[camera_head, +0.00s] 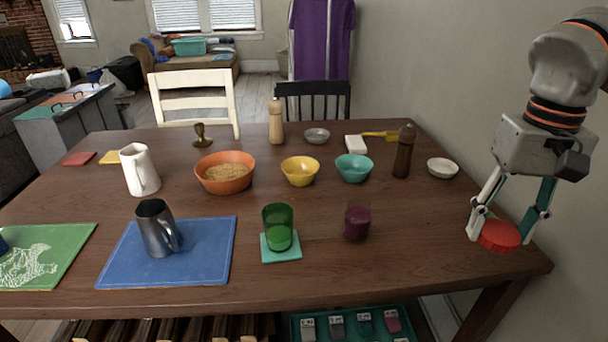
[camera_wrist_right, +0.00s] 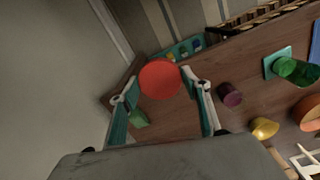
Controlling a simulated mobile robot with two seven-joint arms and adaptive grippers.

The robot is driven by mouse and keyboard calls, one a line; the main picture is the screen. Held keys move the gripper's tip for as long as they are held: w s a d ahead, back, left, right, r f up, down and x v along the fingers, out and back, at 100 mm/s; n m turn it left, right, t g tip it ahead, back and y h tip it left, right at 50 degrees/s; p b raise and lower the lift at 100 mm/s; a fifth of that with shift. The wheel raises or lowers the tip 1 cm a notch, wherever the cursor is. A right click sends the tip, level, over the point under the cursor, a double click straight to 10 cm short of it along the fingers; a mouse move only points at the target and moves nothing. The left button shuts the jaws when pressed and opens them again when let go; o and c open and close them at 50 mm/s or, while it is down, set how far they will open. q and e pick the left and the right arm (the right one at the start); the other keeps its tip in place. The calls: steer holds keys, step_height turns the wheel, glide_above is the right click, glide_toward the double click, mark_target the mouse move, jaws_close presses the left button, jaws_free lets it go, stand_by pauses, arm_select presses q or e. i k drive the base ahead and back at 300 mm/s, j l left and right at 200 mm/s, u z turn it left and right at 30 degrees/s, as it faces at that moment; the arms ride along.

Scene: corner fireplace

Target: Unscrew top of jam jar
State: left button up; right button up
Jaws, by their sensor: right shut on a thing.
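My right gripper (camera_head: 501,232) hangs over the right end of the table, with its fingers shut on a round red lid (camera_head: 499,236). In the right wrist view the red lid (camera_wrist_right: 160,79) sits between the fingertips. No jar body shows under it. A small glass jar with dark purple content (camera_head: 357,222) stands upright on the table, left of the gripper and apart from it. No lid shows on it. It also shows in the right wrist view (camera_wrist_right: 230,95). My left gripper is in neither view.
A green glass (camera_head: 278,228) stands on a teal coaster left of the purple jar. Behind are a teal bowl (camera_head: 354,168), a dark pepper mill (camera_head: 403,152) and a white bowl (camera_head: 443,168). A small green thing (camera_wrist_right: 138,118) lies near the gripper. The wall is close on the right.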

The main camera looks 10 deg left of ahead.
mark_target(357, 219)
steer(key=u, duration=1.25)
steer(key=i+l+u, duration=0.3)
steer(key=l+u, duration=0.15)
steer(key=i+l, duration=0.15)
steer(key=l, duration=0.25)
steer(key=i+l, duration=0.1)
steer(key=l, duration=0.3)
